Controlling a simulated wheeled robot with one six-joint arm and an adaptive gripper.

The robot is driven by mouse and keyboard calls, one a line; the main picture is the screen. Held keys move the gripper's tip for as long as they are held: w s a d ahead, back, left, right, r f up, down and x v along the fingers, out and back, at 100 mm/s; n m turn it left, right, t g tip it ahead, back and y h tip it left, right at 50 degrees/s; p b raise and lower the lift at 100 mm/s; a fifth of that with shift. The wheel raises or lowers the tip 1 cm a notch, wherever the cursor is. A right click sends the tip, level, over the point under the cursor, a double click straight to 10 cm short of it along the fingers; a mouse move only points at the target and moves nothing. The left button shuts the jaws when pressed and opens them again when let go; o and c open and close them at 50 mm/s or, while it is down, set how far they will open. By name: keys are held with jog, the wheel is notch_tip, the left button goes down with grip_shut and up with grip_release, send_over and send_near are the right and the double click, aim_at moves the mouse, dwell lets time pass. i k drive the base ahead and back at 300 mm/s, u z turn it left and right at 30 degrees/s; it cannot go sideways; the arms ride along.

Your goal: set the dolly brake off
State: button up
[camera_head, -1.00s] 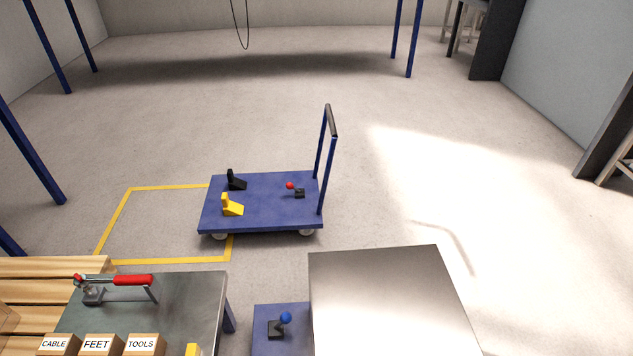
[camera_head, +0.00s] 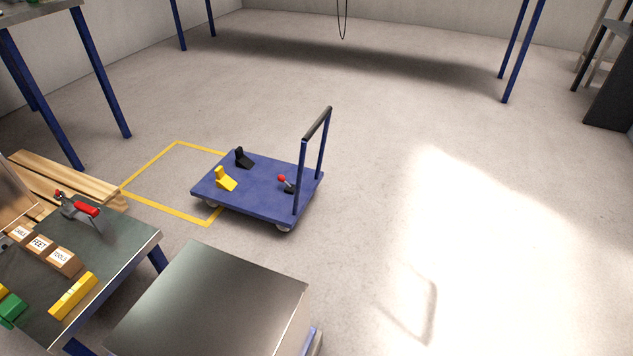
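The blue dolly (camera_head: 252,192) stands on the floor near the middle of the view, its left part over the yellow floor marking. Its push handle (camera_head: 318,124) rises at its right end. A small lever with a red knob (camera_head: 282,178) stands on the deck near the handle, on a dark base; it looks tilted to the left. I cannot tell from this view which brake setting that is. A yellow wedge (camera_head: 226,180) and a black wedge (camera_head: 243,158) sit on the deck's left part. My gripper is not in view.
A metal-topped box (camera_head: 215,295) stands in the near foreground. To its left, a workbench (camera_head: 120,243) carries a red-handled clamp (camera_head: 80,207), labelled boxes (camera_head: 42,246) and a yellow block (camera_head: 73,296). Wooden slats (camera_head: 60,178) lie beyond. The floor right of the dolly is clear.

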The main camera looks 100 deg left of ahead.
aim_at(281, 178)
jog(key=i, duration=0.7)
jog(key=u, duration=3.1)
jog(key=i, duration=3.05)
jog(key=u, duration=0.7)
